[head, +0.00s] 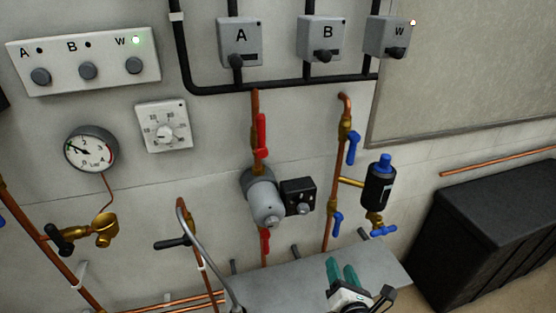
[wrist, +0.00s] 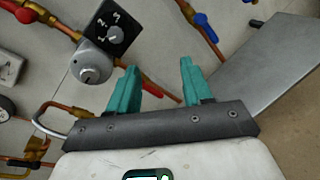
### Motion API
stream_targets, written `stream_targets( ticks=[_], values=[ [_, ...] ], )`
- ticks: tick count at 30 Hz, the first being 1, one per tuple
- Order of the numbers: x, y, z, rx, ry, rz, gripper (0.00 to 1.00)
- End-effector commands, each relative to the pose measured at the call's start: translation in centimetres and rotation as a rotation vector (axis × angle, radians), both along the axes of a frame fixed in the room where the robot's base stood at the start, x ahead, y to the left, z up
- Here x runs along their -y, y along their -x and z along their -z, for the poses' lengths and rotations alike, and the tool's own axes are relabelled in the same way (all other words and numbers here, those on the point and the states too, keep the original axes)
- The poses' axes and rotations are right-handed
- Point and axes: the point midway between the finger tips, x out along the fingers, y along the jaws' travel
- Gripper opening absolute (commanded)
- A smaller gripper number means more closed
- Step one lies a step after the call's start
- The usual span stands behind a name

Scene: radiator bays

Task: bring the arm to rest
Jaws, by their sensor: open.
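My gripper (head: 342,272) shows at the bottom of the head view, with two green fingers standing apart and nothing between them. It is in front of a grey shelf (head: 275,278) below the pump. In the wrist view the fingers (wrist: 156,88) are spread, with bare wall and a copper pipe beyond them. The grey pump (head: 263,197) with its black dial box (head: 298,197) is on the wall, up and left of my gripper. The gripper looks apart from the pipes and valves.
Red-handled valves (head: 261,135) and blue-handled valves (head: 352,148) stick out from copper pipes. A black-and-blue canister (head: 379,185) hangs at right. A bent grey tube (head: 205,250) rises left of the shelf. A black chest (head: 490,240) stands at far right.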

Motion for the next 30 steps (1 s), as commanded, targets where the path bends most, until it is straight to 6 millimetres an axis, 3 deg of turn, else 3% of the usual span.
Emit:
stream_targets(
  ticks=[3, 7, 12, 15, 19, 22, 27, 30],
  values=[
    [5.3, 1.9, -3.3, 0.108, -0.291, 0.250, 0.49],
    [11.9, 5.6, -4.4, 0.189, -0.631, 0.540, 0.49],
    [18.2, 12.2, -1.7, 0.212, -1.056, 0.913, 0.49],
    [20.0, 16.4, 1.2, 0.178, -1.284, 1.129, 0.49],
    [19.8, 21.9, 5.3, 0.071, -1.540, 1.405, 0.49],
    [18.1, 25.9, 7.7, -0.057, -1.687, 1.605, 0.49],
    [14.4, 31.3, 9.6, -0.298, -1.806, 1.864, 0.49],
    [12.9, 33.3, 9.8, -0.403, -1.821, 1.953, 0.49]
  ],
)
